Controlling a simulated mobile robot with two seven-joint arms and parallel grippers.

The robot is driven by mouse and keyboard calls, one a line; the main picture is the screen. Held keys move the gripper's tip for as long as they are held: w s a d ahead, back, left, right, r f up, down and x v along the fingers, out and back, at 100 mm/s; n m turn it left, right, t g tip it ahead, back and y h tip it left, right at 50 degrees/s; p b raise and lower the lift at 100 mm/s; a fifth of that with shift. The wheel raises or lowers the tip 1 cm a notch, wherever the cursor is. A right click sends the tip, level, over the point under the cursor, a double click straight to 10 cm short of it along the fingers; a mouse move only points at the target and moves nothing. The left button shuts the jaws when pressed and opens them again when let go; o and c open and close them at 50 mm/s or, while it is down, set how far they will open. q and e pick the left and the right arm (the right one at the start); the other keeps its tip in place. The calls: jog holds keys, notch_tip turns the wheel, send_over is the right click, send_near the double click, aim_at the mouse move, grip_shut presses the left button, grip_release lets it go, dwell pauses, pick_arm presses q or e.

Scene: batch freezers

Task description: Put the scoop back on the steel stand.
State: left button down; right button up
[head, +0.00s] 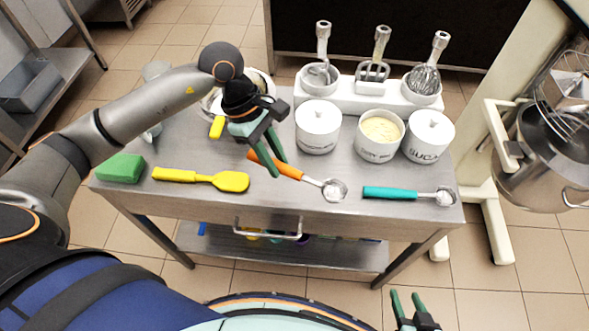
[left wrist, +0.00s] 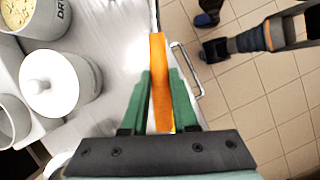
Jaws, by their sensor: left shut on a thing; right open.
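The orange-handled scoop (head: 288,171) lies over the front middle of the steel table (head: 215,160); its small round bowl (head: 334,190) has white stuff in it. My left gripper (head: 277,162) is shut on the orange handle, which also shows between the green fingers in the left wrist view (left wrist: 159,75). I cannot tell whether the scoop touches the tabletop. A teal-handled scoop (head: 390,193), also with white stuff in its bowl, lies at the front right. I make out no separate steel stand. My right gripper (head: 412,308) is open and empty, in front of the table.
Behind the scoops stand lidded white jars (head: 318,128) and an open jar of pale yellow contents (head: 381,130). A white rack (head: 345,91) holds mixer tools. A yellow spatula (head: 205,178) and green sponge (head: 121,168) lie at the left. A mixer (head: 545,165) stands right.

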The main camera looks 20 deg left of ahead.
pick_arm(q)
send_over(299, 185)
jog(key=a, duration=0.1)
jog(key=f, duration=0.5)
jog(key=shift+a+f, duration=0.1)
jog(key=shift+a, duration=0.1)
notch_tip(299, 185, down, 3)
jog(key=shift+w+d+p, duration=0.1)
jog(key=shift+w+p, duration=0.05)
jog(key=shift+p, duration=0.35)
jog(key=shift+f, duration=0.2)
jog(key=shift+f+b, duration=0.2)
jog(key=shift+b, duration=0.1)
jog(key=c, duration=0.7)
grip_release()
jog(key=shift+r, duration=0.1)
jog(key=v, duration=1.2)
jog(key=shift+r+b, duration=0.2)
jog(key=shift+b, duration=0.15)
